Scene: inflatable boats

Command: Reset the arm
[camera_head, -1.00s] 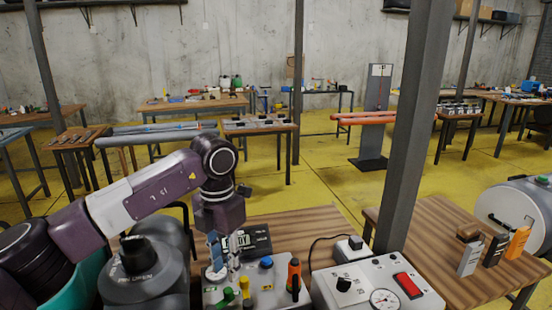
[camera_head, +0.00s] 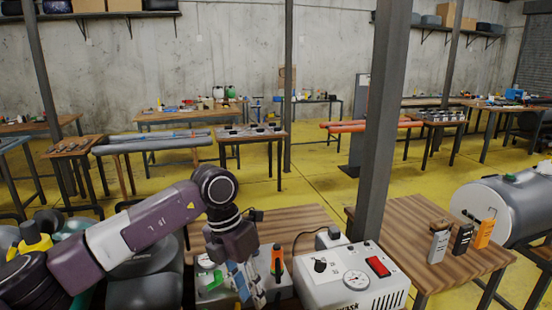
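My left arm (camera_head: 150,225) comes in from the lower left and bends down at its wrist. My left gripper (camera_head: 246,284) points down, with bluish fingers, in front of a grey control box (camera_head: 215,292) on the wooden table. How far apart its fingertips are is unclear, and no held object can be made out. Whether it touches the box cannot be told. My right gripper is not in view.
An orange-tipped tool (camera_head: 277,262) stands close right of the gripper. A white box (camera_head: 335,285) with a gauge and red switch is beside it. A dark post (camera_head: 380,130) rises behind. A wooden table (camera_head: 405,225) with several handheld devices and a grey tank (camera_head: 500,205) are right.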

